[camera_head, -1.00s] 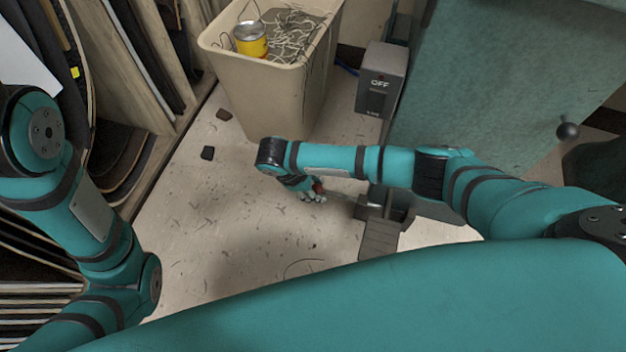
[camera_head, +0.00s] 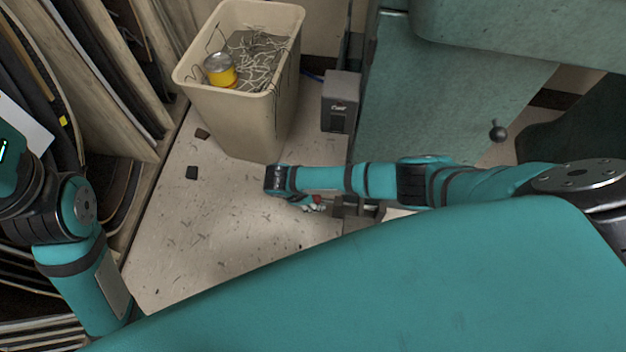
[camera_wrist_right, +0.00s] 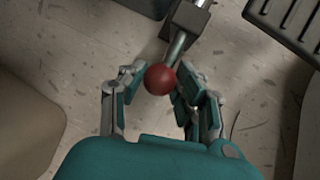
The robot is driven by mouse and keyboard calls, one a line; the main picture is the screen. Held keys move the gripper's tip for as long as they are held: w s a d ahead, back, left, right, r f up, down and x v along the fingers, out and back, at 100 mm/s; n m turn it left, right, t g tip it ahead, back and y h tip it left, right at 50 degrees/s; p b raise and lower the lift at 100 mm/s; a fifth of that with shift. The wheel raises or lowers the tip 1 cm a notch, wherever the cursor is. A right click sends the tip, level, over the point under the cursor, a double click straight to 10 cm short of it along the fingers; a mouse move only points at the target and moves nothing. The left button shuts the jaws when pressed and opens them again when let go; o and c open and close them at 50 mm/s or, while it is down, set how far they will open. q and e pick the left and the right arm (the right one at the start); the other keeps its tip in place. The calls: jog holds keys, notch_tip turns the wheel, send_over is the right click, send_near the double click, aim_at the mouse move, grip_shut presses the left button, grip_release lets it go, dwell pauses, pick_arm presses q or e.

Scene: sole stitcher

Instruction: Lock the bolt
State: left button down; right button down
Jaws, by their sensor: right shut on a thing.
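The bolt shows in the right wrist view as a red ball knob (camera_wrist_right: 160,80) on a grey metal rod (camera_wrist_right: 178,48). The rod runs up into a dark metal block (camera_wrist_right: 188,18). My right gripper (camera_wrist_right: 163,76) is shut on the red knob, with a finger on each side of it. In the head view my right gripper (camera_head: 311,204) is small and low over the floor, partly hidden by my wrist, with the red knob (camera_head: 318,199) beside the dark block (camera_head: 357,207). My left arm shows at the left, but its gripper is out of frame.
A beige bin (camera_head: 240,115) with a yellow can (camera_head: 220,70) and tangled cord stands behind my right wrist. A grey switch box (camera_head: 340,102) and the green machine (camera_head: 440,100) stand to its right. Boards (camera_head: 110,70) lean at the left. Speckled floor (camera_head: 215,240) is open between.

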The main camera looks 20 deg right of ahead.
jog(key=c, duration=0.9)
grip_release()
jog(key=shift+s+d, duration=0.2)
jog(key=shift+d, duration=0.1)
jog(key=shift+a, duration=0.1)
jog(key=shift+w+a+r, duration=0.1)
jog(key=shift+a+r, duration=0.1)
jog(key=shift+r, duration=0.05)
jog(key=v, duration=1.1)
jog(key=shift+r, duration=0.15)
